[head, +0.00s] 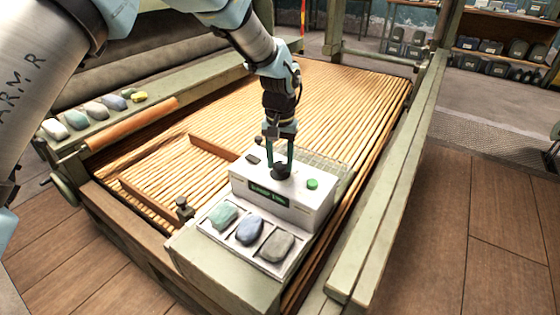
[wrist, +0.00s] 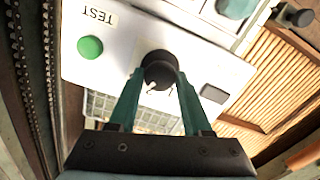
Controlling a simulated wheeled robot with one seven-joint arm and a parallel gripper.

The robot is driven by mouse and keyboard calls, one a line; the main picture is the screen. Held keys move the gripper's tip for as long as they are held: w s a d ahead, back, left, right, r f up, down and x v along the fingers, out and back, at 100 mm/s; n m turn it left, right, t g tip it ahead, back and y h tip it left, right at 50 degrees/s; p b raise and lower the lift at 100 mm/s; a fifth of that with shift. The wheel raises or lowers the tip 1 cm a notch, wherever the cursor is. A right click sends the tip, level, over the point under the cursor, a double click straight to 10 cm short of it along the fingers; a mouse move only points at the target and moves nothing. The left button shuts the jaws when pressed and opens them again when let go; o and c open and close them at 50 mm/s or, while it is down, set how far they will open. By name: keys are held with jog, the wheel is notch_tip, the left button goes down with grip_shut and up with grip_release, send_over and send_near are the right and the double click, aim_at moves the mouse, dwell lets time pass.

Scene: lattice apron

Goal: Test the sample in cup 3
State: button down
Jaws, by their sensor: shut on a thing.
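A white test box (head: 318,205) stands on the slatted bed's near right corner. It has a black knob (wrist: 158,66), a green button (head: 313,184) marked TEST in the wrist view, and a dark green display (head: 267,194) whose text I cannot read. My gripper (head: 280,168) points down and is shut on the knob, one finger on each side. In front of the box, a white tray (head: 262,264) holds a green sample (head: 223,215), a blue sample (head: 249,231) and a grey sample (head: 277,246) in separate places. I can read no cup numbers.
Several coloured stones (head: 103,110) lie on the left rail near an orange-brown roller (head: 135,124). A small dark rectangle (wrist: 214,93) is on the box beside the knob. A low wooden divider (head: 150,201) crosses the slats. Wooden floor lies open at right.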

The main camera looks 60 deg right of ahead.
aim_at(280, 165)
jog(key=shift+m, duration=1.7)
jog(key=shift+d, duration=0.1)
jog(key=shift+c, duration=1.7)
grip_release()
notch_tip(280, 165, up, 11)
jog(key=b, duration=0.2)
jog(key=shift+f, duration=0.1)
